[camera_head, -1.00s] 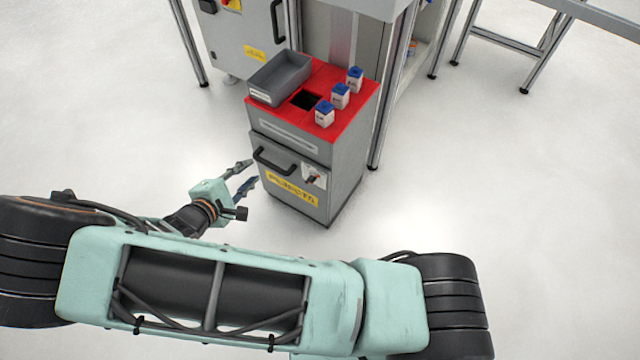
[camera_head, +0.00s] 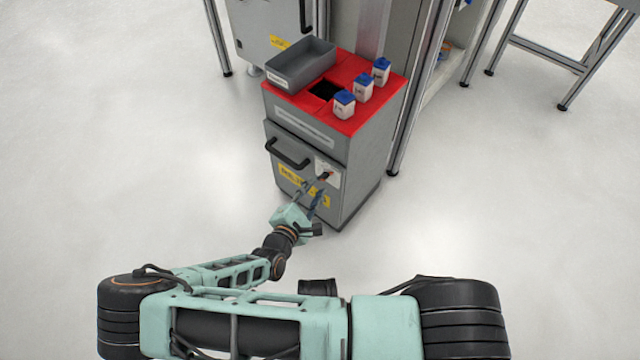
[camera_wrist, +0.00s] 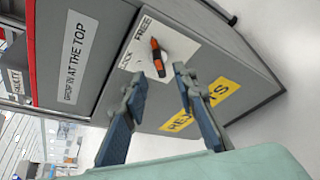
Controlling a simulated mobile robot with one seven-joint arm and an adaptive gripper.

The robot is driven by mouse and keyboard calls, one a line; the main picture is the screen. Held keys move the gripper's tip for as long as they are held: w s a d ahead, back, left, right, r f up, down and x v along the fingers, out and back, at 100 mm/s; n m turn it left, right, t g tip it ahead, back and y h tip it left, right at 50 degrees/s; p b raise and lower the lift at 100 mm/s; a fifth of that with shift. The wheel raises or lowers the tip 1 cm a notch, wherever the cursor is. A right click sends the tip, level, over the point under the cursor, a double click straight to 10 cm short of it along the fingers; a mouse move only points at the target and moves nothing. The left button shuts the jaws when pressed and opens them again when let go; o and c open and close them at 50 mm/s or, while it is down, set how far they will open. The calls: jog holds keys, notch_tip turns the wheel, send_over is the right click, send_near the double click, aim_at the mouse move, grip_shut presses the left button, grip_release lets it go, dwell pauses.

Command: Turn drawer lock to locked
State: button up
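The drawer lock (camera_head: 325,175) is a small dark knob with an orange-red end on a white plate at the upper right of the drawer front. In the wrist view the lock knob (camera_wrist: 158,58) lies between and just beyond my fingertips, its orange end toward the word FREE. A second word on the plate is partly unreadable. My gripper (camera_head: 321,184) is in front of the lock; in the wrist view my gripper (camera_wrist: 160,77) is open, fingers on either side of the knob's line, holding nothing. Contact with the knob cannot be told.
The grey cabinet (camera_head: 362,160) has a black drawer handle (camera_head: 287,155) left of the lock and a yellow label (camera_head: 290,177) below. A grey bin (camera_head: 300,66) and several blue-capped white containers (camera_head: 344,104) stand on its red top. The floor around is clear.

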aim_at(321, 180)
jog(key=shift+b+x, duration=0.45)
jog(key=shift+x, duration=1.55)
jog(key=shift+c, duration=0.6)
grip_shut()
